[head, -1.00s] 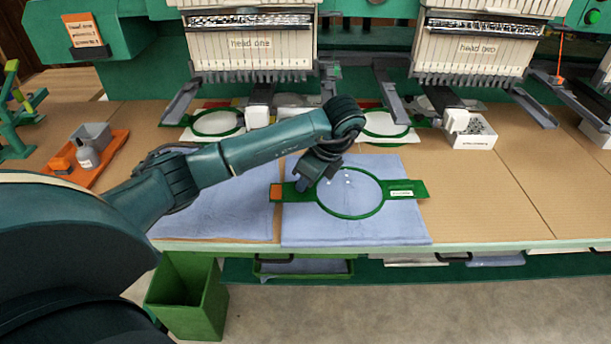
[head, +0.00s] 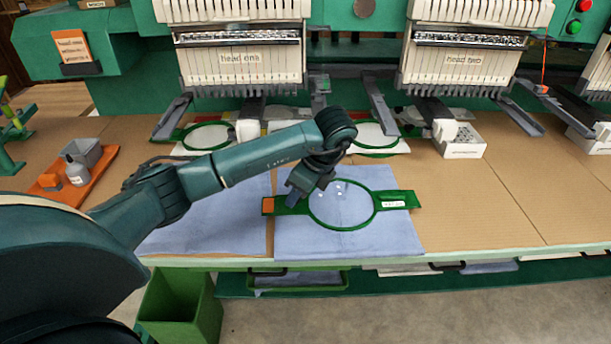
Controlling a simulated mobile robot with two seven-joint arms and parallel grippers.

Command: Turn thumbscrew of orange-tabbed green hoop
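The green hoop (head: 342,228) with an orange tab (head: 268,206) at its left end lies flat on a blue cloth (head: 400,240) on the table. A white label (head: 394,204) sits on its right arm. My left gripper (head: 293,203) points down at the left side of the hoop ring, close to the bracket beside the orange tab. The fingertips are small and dark, and I cannot tell whether they are open or shut. The thumbscrew cannot be made out; the gripper may cover it. My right gripper is not in view.
Two machine heads (head: 240,60) (head: 468,62) with needle rows hang over the back of the table. Other green hoops (head: 206,150) lie under them. An orange tray (head: 100,165) with a bottle is at left. A green bin (head: 180,310) stands below the front edge.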

